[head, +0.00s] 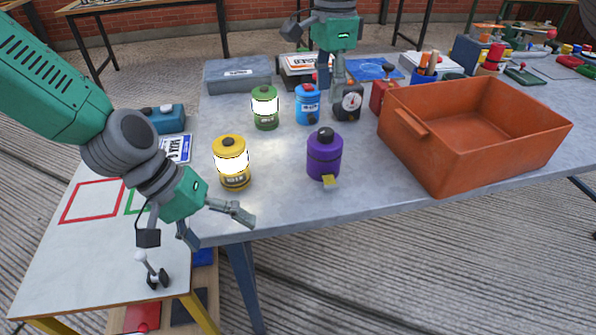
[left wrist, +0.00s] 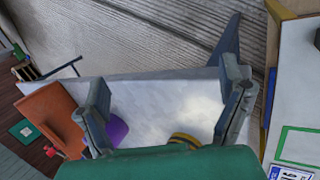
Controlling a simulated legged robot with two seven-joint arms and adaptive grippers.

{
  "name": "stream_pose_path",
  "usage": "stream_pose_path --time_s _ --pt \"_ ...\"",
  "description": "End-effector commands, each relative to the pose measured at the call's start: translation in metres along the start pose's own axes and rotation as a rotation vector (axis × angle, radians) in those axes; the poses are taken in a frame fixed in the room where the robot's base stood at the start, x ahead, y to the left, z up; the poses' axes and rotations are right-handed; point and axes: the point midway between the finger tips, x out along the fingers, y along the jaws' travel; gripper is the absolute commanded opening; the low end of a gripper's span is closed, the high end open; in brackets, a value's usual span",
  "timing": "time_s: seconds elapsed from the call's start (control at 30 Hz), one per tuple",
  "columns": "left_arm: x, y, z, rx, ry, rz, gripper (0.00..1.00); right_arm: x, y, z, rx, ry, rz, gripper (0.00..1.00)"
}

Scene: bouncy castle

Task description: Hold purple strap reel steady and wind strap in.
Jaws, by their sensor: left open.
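The purple strap reel (head: 324,155) stands upright on the grey table, with a dark knob on top. A short yellow strap end (head: 330,183) sticks out at its front foot. My left gripper (head: 217,226) is open and empty, left of and nearer than the reel, by the table's front left corner. In the left wrist view its fingers (left wrist: 166,78) are spread wide, and part of the purple reel (left wrist: 117,130) shows beside one finger. My right gripper (head: 332,82) points down at the table's back, behind the blue reel; its finger gap is unclear.
A dial gauge (head: 347,103) stands behind. An orange bin (head: 430,160) is at right. The table front is clear.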

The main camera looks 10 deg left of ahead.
Motion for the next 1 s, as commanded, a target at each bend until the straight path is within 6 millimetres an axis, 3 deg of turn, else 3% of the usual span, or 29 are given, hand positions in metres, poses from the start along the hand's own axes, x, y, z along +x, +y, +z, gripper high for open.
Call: stream_pose_path --time_s 0.1,0.37,0.67,1.0 --pt "-0.009 0.026 -0.012 0.062 0.052 0.045 0.88 0.000 0.000 0.000 0.000 0.000 0.000 0.34" --pt "0.012 0.051 -0.036 0.218 0.244 0.050 0.88 0.000 0.001 -0.002 0.000 -0.002 0.000 0.34" --pt "0.030 0.097 -0.065 0.479 0.592 0.016 0.88 0.000 0.001 -0.001 0.000 -0.001 0.000 0.34" --pt "0.019 0.139 -0.072 0.695 0.968 -0.103 0.88 0.000 0.000 0.000 0.000 0.000 0.000 0.34"
